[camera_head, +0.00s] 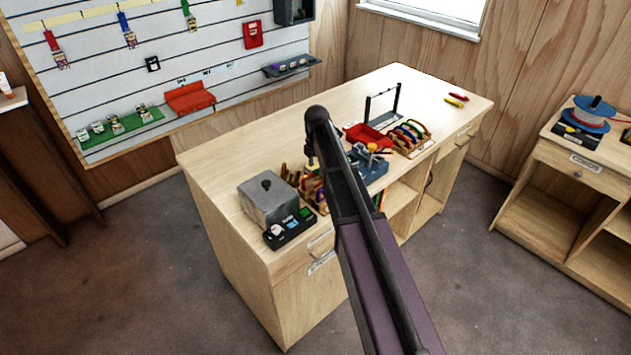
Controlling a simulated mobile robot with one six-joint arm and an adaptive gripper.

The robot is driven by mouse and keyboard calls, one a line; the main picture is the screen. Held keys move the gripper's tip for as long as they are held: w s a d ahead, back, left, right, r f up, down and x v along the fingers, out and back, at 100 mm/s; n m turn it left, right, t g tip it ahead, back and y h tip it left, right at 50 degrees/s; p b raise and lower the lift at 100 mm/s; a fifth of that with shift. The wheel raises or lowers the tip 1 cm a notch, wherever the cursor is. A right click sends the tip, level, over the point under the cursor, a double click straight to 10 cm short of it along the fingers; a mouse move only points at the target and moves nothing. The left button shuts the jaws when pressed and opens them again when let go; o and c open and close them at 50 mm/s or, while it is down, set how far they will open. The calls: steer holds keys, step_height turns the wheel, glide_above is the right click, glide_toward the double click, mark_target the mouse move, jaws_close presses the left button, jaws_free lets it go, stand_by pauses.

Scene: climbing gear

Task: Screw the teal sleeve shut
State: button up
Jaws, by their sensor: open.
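My dark arm reaches up from the bottom edge to the workbench's middle, and its upper end stands over the bench. My gripper cannot be made out; the arm hides that part of the bench. I cannot pick out the teal sleeve at this distance. A blue-grey fixture (371,167) with small parts on top stands at the bench's front edge, just right of my arm. Whether the sleeve is on it is too small to tell.
The wooden workbench (226,164) holds a grey block (267,200), a black tray (290,229), a red bin (368,136), a rack of coloured gear (409,137) and a black stand (382,103). The bench's back left is clear. A second cabinet (576,157) stands right.

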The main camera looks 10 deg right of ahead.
steer(key=shift+w+a, duration=0.5)
steer(key=shift+w, duration=0.4)
stand_by(0.8)
steer(key=shift+f+b, duration=1.15)
steer(key=shift+r, duration=0.1)
steer(key=shift+s+d, duration=0.45)
steer(key=shift+s, duration=0.4)
steer(key=shift+r, duration=0.1)
step_height(320, 180, up, 10)
steer(key=p, duration=1)
stand_by(0.3)
